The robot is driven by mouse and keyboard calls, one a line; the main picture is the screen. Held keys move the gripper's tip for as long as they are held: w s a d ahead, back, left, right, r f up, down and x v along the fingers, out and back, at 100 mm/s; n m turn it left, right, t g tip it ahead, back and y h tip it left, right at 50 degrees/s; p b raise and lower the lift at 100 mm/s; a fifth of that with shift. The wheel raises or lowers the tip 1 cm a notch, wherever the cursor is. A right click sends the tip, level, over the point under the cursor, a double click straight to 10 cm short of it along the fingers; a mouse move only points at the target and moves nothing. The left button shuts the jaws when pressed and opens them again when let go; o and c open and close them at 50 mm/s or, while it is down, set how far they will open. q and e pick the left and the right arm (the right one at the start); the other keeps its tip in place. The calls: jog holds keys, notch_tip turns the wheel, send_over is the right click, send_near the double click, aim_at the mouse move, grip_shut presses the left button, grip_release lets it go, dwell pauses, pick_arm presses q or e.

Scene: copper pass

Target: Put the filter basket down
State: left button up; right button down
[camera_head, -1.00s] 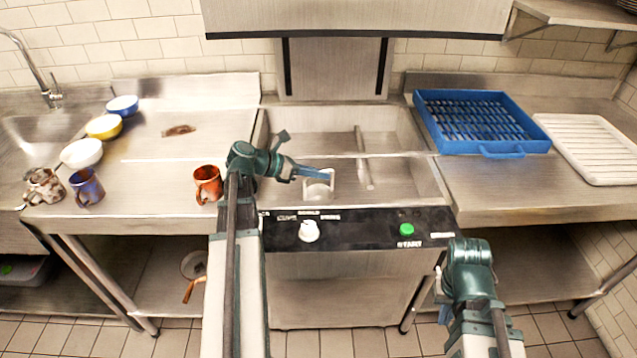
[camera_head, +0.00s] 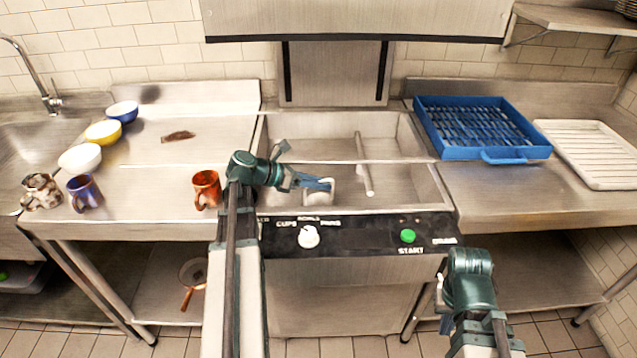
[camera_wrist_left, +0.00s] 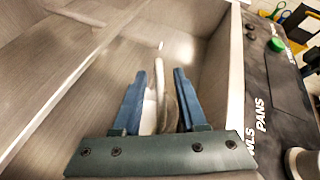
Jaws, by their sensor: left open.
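The filter basket (camera_head: 318,197) is a small pale thing low in the steel tub of the machine, near its front wall. My left gripper (camera_head: 318,184) is over it in the tub, with its blue fingers partly covering it. In the left wrist view the left gripper (camera_wrist_left: 160,100) is open, its two fingers apart. A thin, pale upright edge stands between them, seemingly part of the basket; I cannot tell whether a finger touches it. My right gripper (camera_head: 446,324) is low at the right, in front of the machine, mostly hidden by its own wrist.
The tub has a steel front wall (camera_head: 400,207) and a bar (camera_head: 364,165). A control panel (camera_head: 355,237) with knob and green button lies in front. An orange mug (camera_head: 206,190) stands left; a blue rack (camera_head: 482,153) lies on the right counter.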

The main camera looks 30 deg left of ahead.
pick_arm(q)
jog(key=p+v, duration=0.5)
jog(key=v, duration=0.7)
jog(key=shift+r, duration=0.1)
